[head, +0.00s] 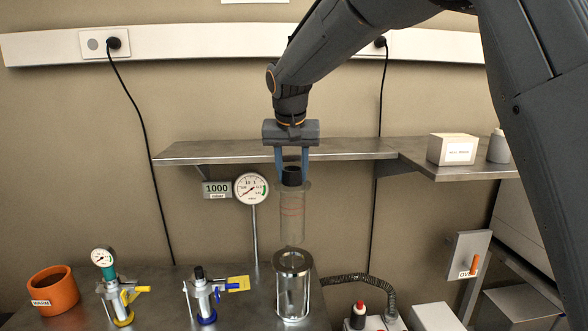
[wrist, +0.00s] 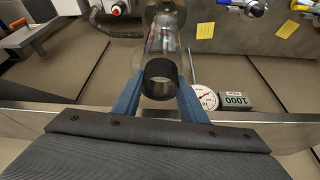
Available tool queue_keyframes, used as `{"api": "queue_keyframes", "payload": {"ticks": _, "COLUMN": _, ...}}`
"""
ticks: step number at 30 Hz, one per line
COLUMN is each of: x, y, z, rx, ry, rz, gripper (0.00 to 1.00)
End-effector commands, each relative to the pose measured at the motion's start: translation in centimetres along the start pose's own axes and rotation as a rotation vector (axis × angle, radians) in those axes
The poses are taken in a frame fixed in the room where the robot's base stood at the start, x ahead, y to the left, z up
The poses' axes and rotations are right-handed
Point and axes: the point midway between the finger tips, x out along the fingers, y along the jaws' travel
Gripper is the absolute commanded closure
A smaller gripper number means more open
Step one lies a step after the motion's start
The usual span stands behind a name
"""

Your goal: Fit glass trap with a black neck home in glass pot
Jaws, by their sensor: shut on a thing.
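The glass trap (head: 292,215) is a clear upright cylinder with a black neck (head: 292,176). My gripper (head: 292,172) is shut on the black neck, with one blue finger on each side. The trap hangs upright above the glass pot (head: 292,290), a clear vessel with a metal rim standing on the bench. In the head view the trap's lower end is just above the pot's rim, roughly in line with it; any small sideways offset I cannot tell. The wrist view shows the black neck (wrist: 160,74) between the fingers, with the glass stretching away beyond it.
A dial gauge (head: 251,188) stands behind. A ribbed hose (head: 358,278) runs right. A metal shelf (head: 220,151) lies behind my gripper.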

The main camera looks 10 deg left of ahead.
Motion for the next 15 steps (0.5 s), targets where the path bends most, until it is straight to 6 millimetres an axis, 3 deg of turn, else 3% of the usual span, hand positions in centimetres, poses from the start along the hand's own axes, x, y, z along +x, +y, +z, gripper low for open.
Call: {"api": "queue_keyframes", "payload": {"ticks": 15, "x": 0.26, "y": 0.07, "z": 0.18, "rx": 0.002, "ry": 0.002, "rz": 0.0, "gripper": 1.0}}
